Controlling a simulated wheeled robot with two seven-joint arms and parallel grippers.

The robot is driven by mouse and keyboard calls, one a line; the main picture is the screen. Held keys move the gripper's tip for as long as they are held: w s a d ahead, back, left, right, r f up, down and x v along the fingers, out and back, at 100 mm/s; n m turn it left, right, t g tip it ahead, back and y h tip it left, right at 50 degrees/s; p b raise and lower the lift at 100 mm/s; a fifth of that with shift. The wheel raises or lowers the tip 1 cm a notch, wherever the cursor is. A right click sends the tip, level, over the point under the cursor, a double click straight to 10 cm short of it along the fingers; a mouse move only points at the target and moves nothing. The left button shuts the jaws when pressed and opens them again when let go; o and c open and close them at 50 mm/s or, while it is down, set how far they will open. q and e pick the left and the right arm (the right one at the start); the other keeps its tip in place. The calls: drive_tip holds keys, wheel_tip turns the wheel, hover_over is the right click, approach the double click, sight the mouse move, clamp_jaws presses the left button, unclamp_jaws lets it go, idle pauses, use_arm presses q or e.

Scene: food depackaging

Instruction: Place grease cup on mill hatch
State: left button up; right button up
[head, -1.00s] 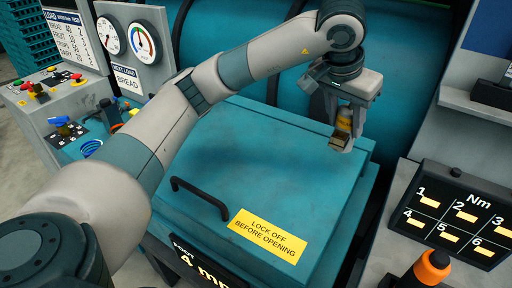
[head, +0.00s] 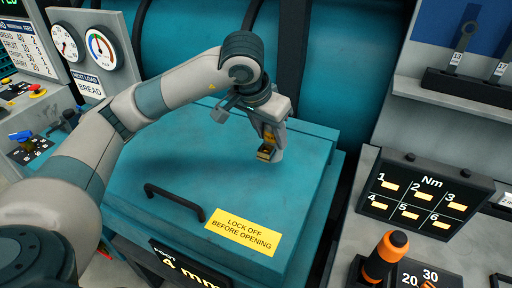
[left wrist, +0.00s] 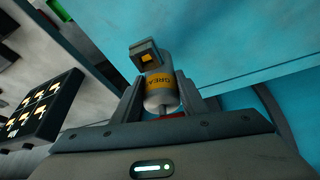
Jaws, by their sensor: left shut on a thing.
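The grease cup (left wrist: 161,92) has a pale body and an orange band with dark lettering. My left gripper (head: 268,153) is shut on it, with a finger on either side in the left wrist view. The mill hatch (head: 185,165) is a broad teal lid with a black handle (head: 174,202) and a yellow "LOCK OFF BEFORE OPENING" label (head: 243,231). The gripper points down over the hatch's back right part. In the head view the fingers mostly cover the cup. I cannot tell whether it touches the lid. My right gripper is out of view.
A panel marked "Nm" (head: 425,200) and an orange-topped black tool (head: 386,255) stand to the right. Gauges (head: 101,47) and a control box (head: 30,100) are at the left. A large teal drum (head: 330,60) rises behind the hatch. Most of the lid is clear.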

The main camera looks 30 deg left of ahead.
use_arm(q)
drive_tip(key=s+a+f, duration=0.1)
drive_tip(key=a+f+p, duration=0.1)
drive_tip(key=a, duration=0.1)
drive_tip(key=shift+s, duration=0.4)
drive_tip(key=shift+f, duration=0.1)
wheel_tip(320, 180, down, 4)
drive_tip(key=shift+r+p, duration=0.1)
drive_tip(key=shift+p, duration=0.85)
drive_tip(key=o, duration=1.4)
drive_tip(key=shift+c, duration=0.2)
